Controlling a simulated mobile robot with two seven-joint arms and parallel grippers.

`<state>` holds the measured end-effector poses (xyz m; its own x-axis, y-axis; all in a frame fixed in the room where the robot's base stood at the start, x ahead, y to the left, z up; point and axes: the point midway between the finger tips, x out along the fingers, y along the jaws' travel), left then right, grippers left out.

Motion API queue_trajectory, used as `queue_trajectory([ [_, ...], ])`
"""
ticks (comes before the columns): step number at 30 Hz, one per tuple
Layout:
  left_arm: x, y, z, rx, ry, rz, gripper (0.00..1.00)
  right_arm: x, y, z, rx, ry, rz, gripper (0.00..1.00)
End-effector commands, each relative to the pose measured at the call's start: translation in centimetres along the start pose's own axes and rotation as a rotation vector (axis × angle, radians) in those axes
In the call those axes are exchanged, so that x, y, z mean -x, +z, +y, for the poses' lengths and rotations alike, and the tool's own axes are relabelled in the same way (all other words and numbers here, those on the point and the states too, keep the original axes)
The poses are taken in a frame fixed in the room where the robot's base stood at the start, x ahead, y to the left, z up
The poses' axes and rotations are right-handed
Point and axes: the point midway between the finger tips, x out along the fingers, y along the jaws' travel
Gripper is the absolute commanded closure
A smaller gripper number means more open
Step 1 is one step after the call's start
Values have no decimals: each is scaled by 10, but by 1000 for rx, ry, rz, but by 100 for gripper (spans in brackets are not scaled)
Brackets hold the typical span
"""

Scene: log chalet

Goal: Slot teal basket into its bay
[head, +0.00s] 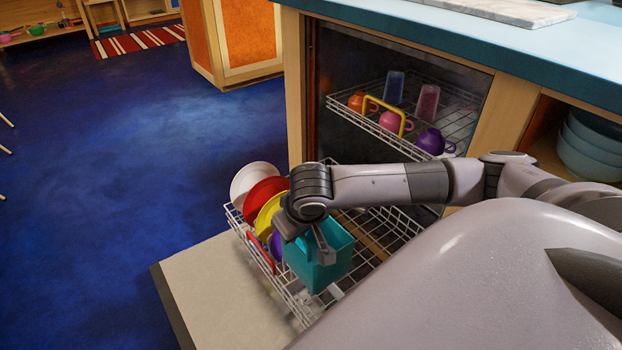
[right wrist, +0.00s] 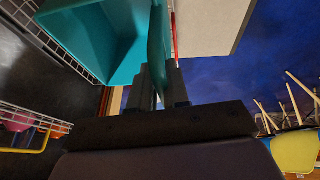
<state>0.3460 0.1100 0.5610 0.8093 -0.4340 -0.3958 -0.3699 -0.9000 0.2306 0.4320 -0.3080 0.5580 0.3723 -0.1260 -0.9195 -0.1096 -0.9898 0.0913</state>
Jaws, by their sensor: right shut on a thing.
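The teal basket (head: 335,268) is at the front of the lower dishwasher rack (head: 402,222), beside the plates. It looks roughly upright. My right gripper (head: 326,256) reaches down from above and is shut on one wall of the basket. In the right wrist view the teal basket (right wrist: 95,40) fills the upper left, with its wall between the fingers (right wrist: 160,78). I cannot tell whether its base touches the rack floor. The bay itself is not clearly visible beneath the basket and arm. My left gripper is in neither view.
White, red and yellow plates (head: 266,190) stand at the rack's left, with a purple item beside them. A red handle (head: 259,252) is on the rack front. The upper rack (head: 345,112) holds cups and tumblers. The open door (head: 215,290) lies below; blue countertop (head: 450,40) above.

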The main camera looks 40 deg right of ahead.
Motion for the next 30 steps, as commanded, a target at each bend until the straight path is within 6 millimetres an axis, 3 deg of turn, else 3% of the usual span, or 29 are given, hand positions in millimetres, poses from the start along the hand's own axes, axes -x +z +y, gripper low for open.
queue_trajectory([
  [9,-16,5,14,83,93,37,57,-78,34,-8,1,4,-7,100],
  [15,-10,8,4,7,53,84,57,-122,52,-12,-1,4,-4,100],
  [25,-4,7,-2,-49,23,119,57,-148,62,-14,0,3,-3,100],
  [30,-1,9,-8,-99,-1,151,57,-173,73,-17,0,3,-3,100],
])
